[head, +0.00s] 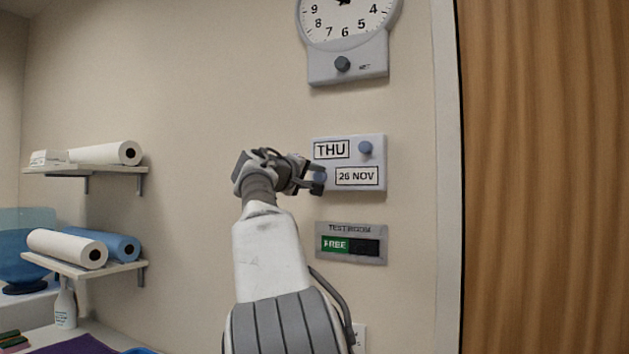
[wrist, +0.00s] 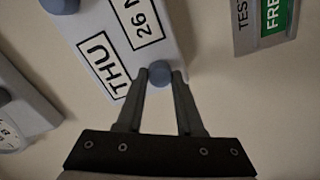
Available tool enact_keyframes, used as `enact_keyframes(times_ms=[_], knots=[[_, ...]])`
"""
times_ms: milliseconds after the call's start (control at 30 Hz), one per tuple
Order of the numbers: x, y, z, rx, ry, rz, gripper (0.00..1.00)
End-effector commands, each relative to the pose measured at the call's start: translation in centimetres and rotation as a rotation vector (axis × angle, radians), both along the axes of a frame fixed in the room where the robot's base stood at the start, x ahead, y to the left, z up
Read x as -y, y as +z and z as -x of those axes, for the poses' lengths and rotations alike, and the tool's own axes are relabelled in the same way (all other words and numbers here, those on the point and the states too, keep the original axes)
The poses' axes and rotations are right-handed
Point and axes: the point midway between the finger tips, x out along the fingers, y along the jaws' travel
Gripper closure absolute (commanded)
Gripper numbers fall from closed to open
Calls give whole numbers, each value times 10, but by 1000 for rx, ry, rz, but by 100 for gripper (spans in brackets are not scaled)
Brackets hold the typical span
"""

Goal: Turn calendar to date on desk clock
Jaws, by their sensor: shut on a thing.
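A pale wall calendar (head: 375,147) reads "THU" above "26 NOV". It has a blue-grey knob (head: 365,147) right of "THU" and another knob left of "26 NOV". My gripper (head: 320,179) is shut on this lower-left knob, which it partly hides in the head view. In the wrist view, the knob (wrist: 160,73) sits between my fingertips (wrist: 163,80), and part of "26 NOV" is cut off by the frame. A round wall clock (head: 348,22) hangs above, cut off at the top, with a dark knob (head: 342,64) on its base. I see no desk clock.
A "TEST ROOM" sign (head: 351,243) showing "FREE" is mounted just below the calendar. A wooden door (head: 545,180) and its pale frame stand to the right. Shelves (head: 100,170) with paper rolls are on the left. The wall between shelves and calendar is bare.

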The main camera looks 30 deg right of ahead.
Motion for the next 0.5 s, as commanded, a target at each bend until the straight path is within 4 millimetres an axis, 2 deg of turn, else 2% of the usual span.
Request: enact_keyframes(times_ms=[500], knots=[[0, 0, 0, 55, -1, -33, 100]])
